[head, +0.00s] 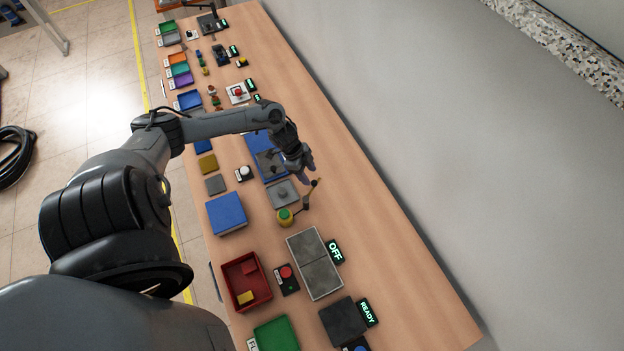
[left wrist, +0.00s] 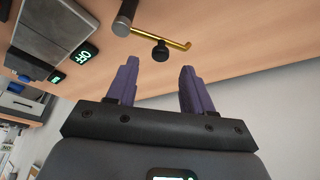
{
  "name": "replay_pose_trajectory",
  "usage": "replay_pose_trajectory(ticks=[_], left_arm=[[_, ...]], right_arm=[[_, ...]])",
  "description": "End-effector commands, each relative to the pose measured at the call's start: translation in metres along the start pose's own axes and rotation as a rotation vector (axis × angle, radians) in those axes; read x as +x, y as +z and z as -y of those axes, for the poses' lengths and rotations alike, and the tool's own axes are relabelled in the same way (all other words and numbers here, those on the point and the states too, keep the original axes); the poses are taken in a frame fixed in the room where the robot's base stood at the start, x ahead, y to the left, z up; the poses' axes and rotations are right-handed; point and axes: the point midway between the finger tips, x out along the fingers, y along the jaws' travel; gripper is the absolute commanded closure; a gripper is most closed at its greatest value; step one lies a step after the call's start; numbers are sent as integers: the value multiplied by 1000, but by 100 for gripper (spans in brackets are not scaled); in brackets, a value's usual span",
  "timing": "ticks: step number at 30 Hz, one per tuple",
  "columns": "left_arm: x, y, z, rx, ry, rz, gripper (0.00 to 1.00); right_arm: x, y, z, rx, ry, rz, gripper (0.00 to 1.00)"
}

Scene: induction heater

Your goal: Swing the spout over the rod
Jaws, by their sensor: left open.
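The spout, a thin brass-coloured tube with a black knob, shows in the left wrist view (left wrist: 178,43), joined to a dark grey post (left wrist: 125,18). In the head view the small spout (head: 314,185) stands near the back edge of the bench, just below my left gripper (head: 306,174). My left gripper is open and empty. In the left wrist view its two purple fingers (left wrist: 160,68) point toward the knob, which lies just beyond the fingertips and between them, apart from both. I cannot pick out the rod for certain. My right gripper is not in view.
A yellow cylinder with a green top (head: 285,217) stands beside the post. A grey block (head: 284,194) and a blue tray (head: 262,150) lie left of the spout. A grey double plate (head: 315,263) with an OFF display (head: 335,251) is nearer. Bare bench lies right.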

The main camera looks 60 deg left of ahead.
Motion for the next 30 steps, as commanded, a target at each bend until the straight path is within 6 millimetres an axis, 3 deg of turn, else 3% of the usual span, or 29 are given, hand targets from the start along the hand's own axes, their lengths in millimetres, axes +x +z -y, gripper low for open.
replay_pose_trajectory(ticks=[3, 9, 21, 23, 30], left_arm=[[18, -1, 0, -1, 0, -1, 49], [37, 0, 0, 0, 0, -1, 49], [43, 0, 0, 1, -1, 0, 49], [43, 0, 0, 1, -1, 0, 55], [43, 0, 0, 1, -1, 1, 92]], right_arm=[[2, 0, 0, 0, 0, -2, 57], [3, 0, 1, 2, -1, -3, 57], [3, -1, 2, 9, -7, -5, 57], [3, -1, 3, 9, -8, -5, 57], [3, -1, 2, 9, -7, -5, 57]])
